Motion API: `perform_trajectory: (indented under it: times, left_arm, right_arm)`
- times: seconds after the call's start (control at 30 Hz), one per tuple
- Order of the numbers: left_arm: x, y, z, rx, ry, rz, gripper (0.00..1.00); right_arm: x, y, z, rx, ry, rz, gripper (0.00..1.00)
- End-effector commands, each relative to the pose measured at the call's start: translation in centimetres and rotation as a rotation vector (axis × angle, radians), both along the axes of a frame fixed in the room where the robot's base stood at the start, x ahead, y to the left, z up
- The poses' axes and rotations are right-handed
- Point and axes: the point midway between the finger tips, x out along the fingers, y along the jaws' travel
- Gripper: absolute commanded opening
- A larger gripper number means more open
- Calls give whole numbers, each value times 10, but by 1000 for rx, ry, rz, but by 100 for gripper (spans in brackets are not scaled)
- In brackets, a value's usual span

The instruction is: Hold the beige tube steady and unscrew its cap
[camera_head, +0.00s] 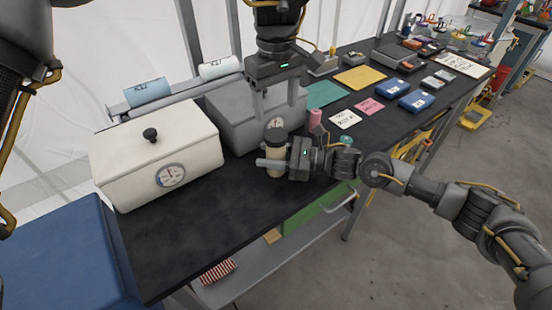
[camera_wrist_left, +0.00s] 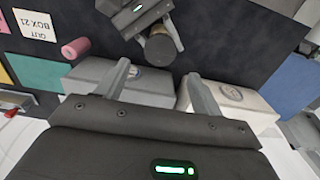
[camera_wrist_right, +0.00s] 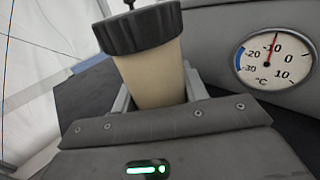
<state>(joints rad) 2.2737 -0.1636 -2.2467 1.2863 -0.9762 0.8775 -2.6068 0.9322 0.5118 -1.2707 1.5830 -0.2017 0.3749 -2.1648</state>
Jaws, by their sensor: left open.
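The beige tube (camera_head: 275,168) stands upright near the front edge of the dark bench, with its dark ribbed cap (camera_head: 275,137) on top. My right gripper (camera_head: 267,161) comes from the right and is shut on the tube's body below the cap. In the right wrist view, the beige tube (camera_wrist_right: 152,75) sits between the fingers and the black cap (camera_wrist_right: 137,27) is clear of them. My left gripper (camera_head: 276,112) points down above the cap, open and empty. In the left wrist view, the cap (camera_wrist_left: 158,48) lies beyond the open fingers, apart from them.
A white box (camera_head: 158,160) with a dial and a grey box (camera_head: 240,110) stand behind and left of the tube. A pink cylinder (camera_head: 315,118) stands close on the right. Cards and blue cases (camera_head: 390,88) lie farther right. Bare bench lies in front of the white box.

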Motion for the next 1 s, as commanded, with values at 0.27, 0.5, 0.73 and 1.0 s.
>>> perform_trajectory:
  times: [0.27, 0.5, 0.73, 1.0]
  left_arm:
    - [0, 0, 0, 0, 0, 0, 67]
    - [0, -1, 0, -5, 1, 1, 67]
    - [0, 0, -2, -1, 1, -1, 67]
    - [-1, 1, -36, 1, 6, -1, 67]
  right_arm:
    - [0, 0, 0, 1, 0, 0, 0]
    - [0, 0, 0, 1, 0, 0, 0]
    - [0, 0, 0, 1, 0, 0, 0]
    - [0, 0, 0, 1, 0, 0, 0]
